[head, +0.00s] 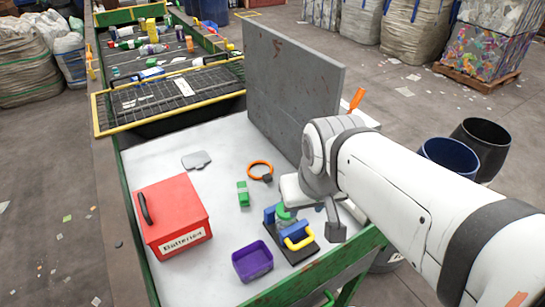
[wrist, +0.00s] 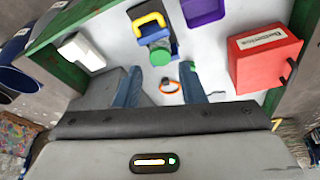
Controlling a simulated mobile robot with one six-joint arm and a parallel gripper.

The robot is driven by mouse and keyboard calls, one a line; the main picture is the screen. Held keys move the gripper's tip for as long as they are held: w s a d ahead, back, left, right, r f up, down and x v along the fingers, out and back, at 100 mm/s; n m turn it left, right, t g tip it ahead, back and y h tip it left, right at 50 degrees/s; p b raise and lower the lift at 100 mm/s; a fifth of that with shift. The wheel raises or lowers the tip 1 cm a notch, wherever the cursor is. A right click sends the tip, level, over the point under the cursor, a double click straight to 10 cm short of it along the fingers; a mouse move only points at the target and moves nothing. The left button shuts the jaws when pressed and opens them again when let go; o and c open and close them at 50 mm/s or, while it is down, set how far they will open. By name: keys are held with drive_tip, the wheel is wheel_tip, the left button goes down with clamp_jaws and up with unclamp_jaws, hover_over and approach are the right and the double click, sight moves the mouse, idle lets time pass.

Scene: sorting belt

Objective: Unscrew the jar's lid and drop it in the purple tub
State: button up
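The jar with its green lid (head: 284,212) stands in a clamp with blue jaws (head: 269,215) and a yellow handle (head: 298,242). In the wrist view the green lid (wrist: 161,57) is on the jar, beyond my fingertips. My gripper (wrist: 161,88) is open and empty, its two fingers well apart, not touching the lid. In the head view my gripper hangs beside and above the clamp and partly covers that area. The purple tub (head: 252,272) sits on the table left of the clamp and nearer the front edge; it also shows in the wrist view (wrist: 203,10).
A red box (head: 170,205) with a label and handle stands left of the tub. A green block (head: 243,193), an orange ring (head: 260,166) and a grey plate (head: 197,160) lie behind. An upright grey panel (head: 290,85) stands at the back. Bare table surrounds the tub.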

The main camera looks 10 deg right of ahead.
drive_tip(key=shift+o, duration=1.4)
drive_tip(key=shift+w+a+f, duration=0.1)
drive_tip(key=shift+w+f, duration=0.1)
drive_tip(key=shift+w, duration=0.15)
drive_tip(key=o, duration=0.5)
drive_tip(key=shift+n+g, duration=0.7)
drive_tip(key=shift+n, duration=0.1)
drive_tip(key=w+f+b, duration=0.1)
drive_tip(key=w, duration=0.1)
drive_tip(key=w+f+b, duration=0.1)
drive_tip(key=w, duration=0.1)
drive_tip(key=w+d+f+b, duration=0.1)
drive_tip(key=shift+w+f, duration=0.2)
drive_tip(key=shift+w, duration=0.2)
drive_tip(key=shift+c, duration=0.2)
drive_tip(key=shift+o, duration=0.7)
drive_tip(key=w+f, duration=0.2)
drive_tip(key=w+f+n+g+b, duration=0.1)
drive_tip(key=w+f, duration=0.1)
drive_tip(key=w, duration=0.1)
drive_tip(key=w+f+n+g+b, duration=0.1)
drive_tip(key=w+f, duration=0.2)
drive_tip(key=shift+w+a, duration=0.2)
drive_tip(key=shift+w, duration=0.05)
drive_tip(key=shift+w+f, duration=0.2)
drive_tip(key=shift+f, duration=0.35)
wheel_tip(320, 180, down, 7)
drive_tip(key=shift+r, duration=0.1)
drive_tip(key=shift+c, duration=0.6)
drive_tip(key=c, duration=0.9)
